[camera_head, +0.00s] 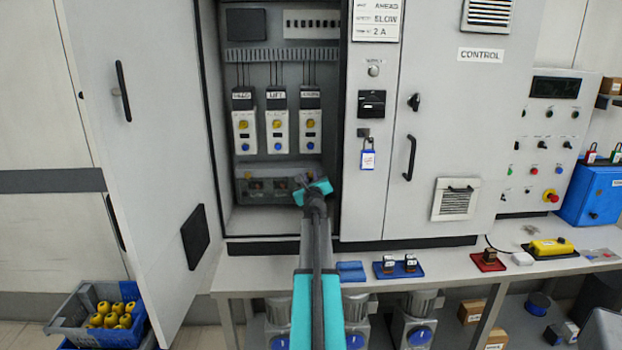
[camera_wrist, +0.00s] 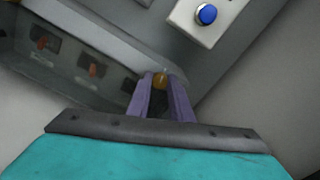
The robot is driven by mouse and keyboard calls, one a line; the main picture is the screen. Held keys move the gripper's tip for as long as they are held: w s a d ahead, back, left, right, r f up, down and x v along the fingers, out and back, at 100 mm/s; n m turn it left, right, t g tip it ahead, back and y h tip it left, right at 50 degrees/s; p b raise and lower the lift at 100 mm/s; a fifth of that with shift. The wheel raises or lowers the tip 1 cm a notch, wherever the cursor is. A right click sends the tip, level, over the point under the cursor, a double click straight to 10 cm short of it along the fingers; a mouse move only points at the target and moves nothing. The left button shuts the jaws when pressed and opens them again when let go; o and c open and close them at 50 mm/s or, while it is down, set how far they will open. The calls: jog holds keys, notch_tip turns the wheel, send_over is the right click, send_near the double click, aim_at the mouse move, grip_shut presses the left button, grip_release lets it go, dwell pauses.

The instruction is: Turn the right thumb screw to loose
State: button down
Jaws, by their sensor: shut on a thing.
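The right thumb screw (camera_wrist: 160,80) is a small brass-coloured knob in the wrist view. It is at the right end of a low grey unit with a see-through cover (camera_head: 262,188), at the bottom of the open cabinet. My gripper (camera_wrist: 162,88) has its two purple-grey fingers closed on either side of the screw. In the head view my gripper (camera_head: 302,180) reaches into the cabinet and hides the screw and the unit's right end. How far the screw is turned cannot be told.
Several breaker modules (camera_head: 277,130) with yellow and blue buttons are above the cover. The open cabinet door (camera_head: 150,150) stands on the left, the closed control door (camera_head: 430,110) on the right. A bench (camera_head: 440,268) with small trays runs below.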

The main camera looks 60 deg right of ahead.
jog(key=n, duration=0.4)
jog(key=shift+a+f+n+b, duration=0.15)
jog(key=shift+f+n+b, duration=0.15)
jog(key=shift+b, duration=0.1)
jog(key=n+b, duration=0.1)
jog(key=n, duration=0.3)
jog(key=shift+w+n, duration=0.1)
jog(key=shift+n, duration=0.2)
jog(key=n+b, duration=0.4)
jog(key=n, duration=0.4)
jog(key=shift+f, duration=0.2)
jog(key=n+b, duration=0.3)
jog(key=shift+f+n, duration=0.1)
jog(key=shift+n, duration=0.2)
jog(key=n+b, duration=0.4)
jog(key=shift+n+b, duration=0.3)
jog(key=shift+b, duration=0.05)
jog(key=n+b, duration=0.4)
jog(key=shift+n, duration=0.3)
jog(key=shift+r+n+b, duration=0.2)
jog(key=shift+n+b, duration=0.85)
jog(key=shift+n, duration=0.85)
